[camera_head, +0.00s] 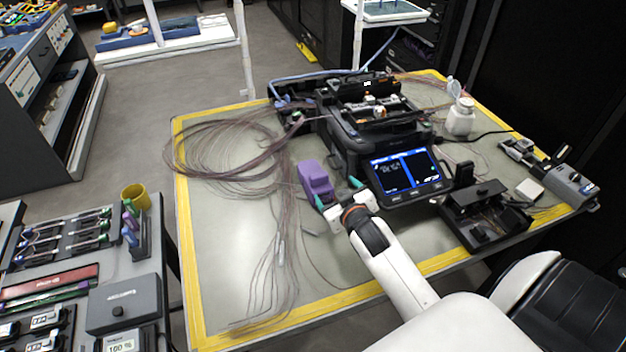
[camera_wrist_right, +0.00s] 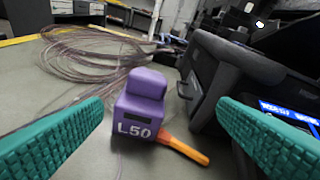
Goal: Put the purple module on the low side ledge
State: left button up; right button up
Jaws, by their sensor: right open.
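The purple module (camera_head: 315,181) stands on the grey table with yellow edging (camera_head: 235,300), left of the splicer's screen. In the right wrist view the purple module (camera_wrist_right: 138,112) shows "L50" on its front and an orange stick at its lower right. My right gripper (camera_head: 340,193) is open, its teal fingers close to the module on the near right. In the wrist view the module lies ahead between the spread fingers, and nothing is gripped. My left gripper is out of view. I cannot tell which surface is the low side ledge.
The black splicer (camera_head: 372,130) with its lit screen (camera_head: 407,172) stands just right of the module. Loose fibre coils (camera_head: 225,150) lie to the left. A black fixture (camera_head: 485,212) and white bottle (camera_head: 461,117) are at right. A yellow cup (camera_head: 136,196) stands on the left bench.

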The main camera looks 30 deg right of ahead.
aim_at(321, 181)
jog(key=w+m, duration=0.1)
jog(key=w, duration=0.1)
jog(key=w+f+m, duration=0.1)
jog(key=w, duration=0.1)
jog(key=w+f+m, duration=0.1)
jog(key=w, duration=0.1)
jog(key=shift+y+p, duration=0.35)
jog(key=shift+y, duration=0.05)
jog(key=shift+w+d+f, duration=0.15)
jog(key=shift+w+f, duration=0.1)
jog(key=shift+w, duration=0.3)
jog(key=shift+f+x, duration=0.1)
jog(key=shift+x, duration=1.1)
jog(key=shift+f+x, duration=0.15)
jog(key=shift+x, duration=1)
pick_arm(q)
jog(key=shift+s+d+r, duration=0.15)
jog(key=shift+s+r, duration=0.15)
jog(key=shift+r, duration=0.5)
pick_arm(e)
jog(key=shift+s, duration=0.1)
jog(key=shift+r, duration=0.1)
jog(key=c, duration=1.3)
